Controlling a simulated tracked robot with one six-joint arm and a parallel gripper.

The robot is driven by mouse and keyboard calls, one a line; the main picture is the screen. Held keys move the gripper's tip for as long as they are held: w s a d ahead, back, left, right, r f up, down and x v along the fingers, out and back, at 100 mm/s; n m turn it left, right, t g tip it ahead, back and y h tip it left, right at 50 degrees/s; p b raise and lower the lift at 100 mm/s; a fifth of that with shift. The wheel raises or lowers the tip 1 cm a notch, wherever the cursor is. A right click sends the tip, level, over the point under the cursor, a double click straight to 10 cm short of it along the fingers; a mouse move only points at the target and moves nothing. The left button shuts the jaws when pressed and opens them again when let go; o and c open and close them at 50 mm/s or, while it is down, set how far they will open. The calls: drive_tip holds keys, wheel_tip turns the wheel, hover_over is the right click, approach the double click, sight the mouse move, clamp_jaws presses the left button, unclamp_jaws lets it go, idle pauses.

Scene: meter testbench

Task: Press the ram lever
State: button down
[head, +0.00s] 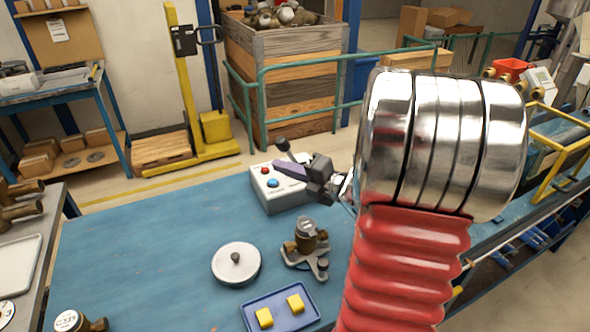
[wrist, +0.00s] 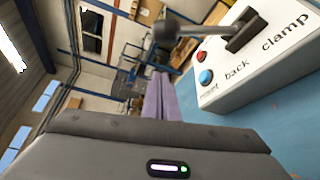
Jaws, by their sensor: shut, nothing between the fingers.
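The ram lever (head: 282,145) has a dark ball knob and stands on a white control box (head: 268,196). In the wrist view the lever (wrist: 168,29) reaches left from a dark slot on the box (wrist: 275,80), near the words "clamp" and "back". The box also has a red button (wrist: 201,56) and a blue button (wrist: 205,77). My gripper (head: 279,167) is shut and empty, its purple fingers over the box just below the knob in the picture. In the wrist view the fingers (wrist: 160,90) point up below the knob, with a gap showing. My gripper partly hides the lever's base in the head view.
The blue table (head: 140,245) holds a round white lid (head: 236,263), a brass meter on a stand (head: 306,238) and a blue tray (head: 280,312) with yellow blocks. A green railing (head: 300,66) and wooden crate (head: 285,85) stand behind. The table's left part is mostly clear.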

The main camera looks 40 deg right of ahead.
sight(290, 156)
drive_tip(key=x, duration=0.5)
drive_tip(key=shift+w, duration=0.15)
drive_tip(key=shift+s+d+r, duration=0.15)
drive_tip(key=shift+d+r, duration=0.1)
drive_tip(key=shift+d, duration=0.75)
drive_tip(key=shift+s+d+r, duration=0.1)
drive_tip(key=shift+d+r, duration=0.15)
drive_tip(key=shift+d, duration=0.7)
drive_tip(key=shift+a, duration=0.1)
drive_tip(key=shift+w+r, duration=0.1)
